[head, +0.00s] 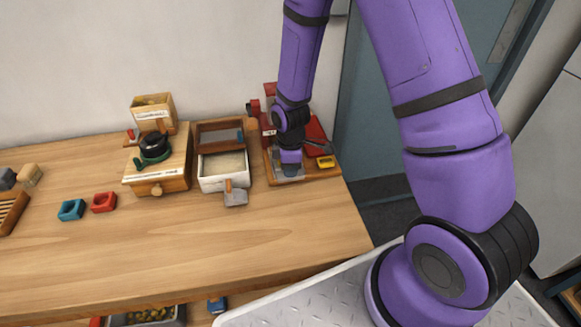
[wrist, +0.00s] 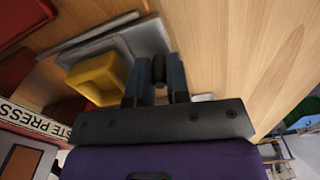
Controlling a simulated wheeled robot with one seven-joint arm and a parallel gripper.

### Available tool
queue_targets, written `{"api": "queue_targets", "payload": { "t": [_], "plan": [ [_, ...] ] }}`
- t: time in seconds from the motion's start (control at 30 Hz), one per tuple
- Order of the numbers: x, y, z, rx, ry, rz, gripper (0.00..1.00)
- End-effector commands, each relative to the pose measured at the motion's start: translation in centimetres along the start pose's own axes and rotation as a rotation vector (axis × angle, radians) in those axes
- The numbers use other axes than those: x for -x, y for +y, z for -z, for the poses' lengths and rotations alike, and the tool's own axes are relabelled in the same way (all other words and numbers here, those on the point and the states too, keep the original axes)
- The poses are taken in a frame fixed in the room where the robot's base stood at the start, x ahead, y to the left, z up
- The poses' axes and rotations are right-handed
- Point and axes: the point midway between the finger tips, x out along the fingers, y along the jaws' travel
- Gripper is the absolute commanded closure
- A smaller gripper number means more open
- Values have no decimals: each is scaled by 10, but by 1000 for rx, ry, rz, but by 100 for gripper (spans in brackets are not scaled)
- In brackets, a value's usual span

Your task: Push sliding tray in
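The press is a red machine (head: 315,130) on a wooden base at the right end of the table, in the head view. In the wrist view its label (wrist: 35,120) reads in part "STE PRESS". A grey flat piece (wrist: 148,38), which looks like the sliding tray, lies over the wooden base by a dark knob (wrist: 159,69). My gripper (head: 290,171) points down at the front of the press. In the wrist view, my gripper (wrist: 160,75) has one finger on each side of the knob. I cannot tell whether the fingers press on it.
Left of the press stand a white-and-wood box (head: 224,185) with a grey-headed tool (head: 235,197), and a wooden grinder (head: 157,170). Red (head: 104,202) and teal (head: 71,210) blocks lie further left. The table's front is clear.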

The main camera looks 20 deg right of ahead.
Motion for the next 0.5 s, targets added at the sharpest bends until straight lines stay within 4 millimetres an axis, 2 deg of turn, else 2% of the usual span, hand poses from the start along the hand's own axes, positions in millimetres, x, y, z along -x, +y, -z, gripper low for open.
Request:
{"api": "queue_targets", "payload": {
  "t": [0.2,0.5],
  "plan": [
    [0,6,1,-1,0,0,100],
    [0,60,9,-3,1,0,100]
  ]
}}
